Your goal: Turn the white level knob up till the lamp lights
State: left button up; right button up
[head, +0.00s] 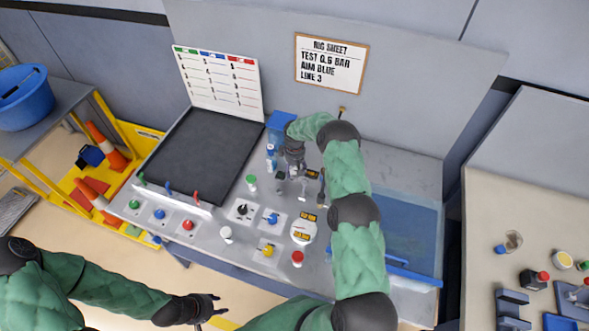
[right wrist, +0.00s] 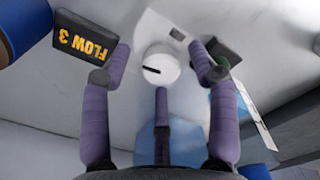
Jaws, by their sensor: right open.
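The white level knob (right wrist: 160,68) is a round white cap with a black slot mark, seen in the right wrist view. My right gripper (right wrist: 160,60) is open around it, with one finger on each side and a third finger below in the picture. I cannot tell whether any finger touches the knob. In the head view my right gripper (head: 301,178) is over the back of the panel and mostly hides the knob. No lit lamp can be made out. My left gripper (head: 212,304) is open and empty in front of the bench.
A FLOW 3 display (right wrist: 84,42) stands close beside the left finger in the right wrist view. Other coloured knobs, such as a yellow one (head: 267,250), stand on the bench panel. A blue-tinted tank (head: 414,235) is at the right.

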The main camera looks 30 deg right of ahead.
jog(key=shift+c, duration=0.3)
jog(key=c, duration=1.1)
jog(key=shift+f+m+b, duration=0.3)
jog(key=shift+m+b, duration=0.3)
jog(key=shift+b, duration=0.5)
jog(key=shift+s+r+m+b, duration=0.1)
jog(key=shift+r+m+b, duration=0.05)
jog(key=shift+m+b, duration=0.75)
jog(key=shift+a, duration=0.1)
jog(key=o, duration=1.2)
jog(key=shift+c, duration=0.2)
jog(key=shift+r, duration=0.1)
jog(key=shift+r, duration=0.1)
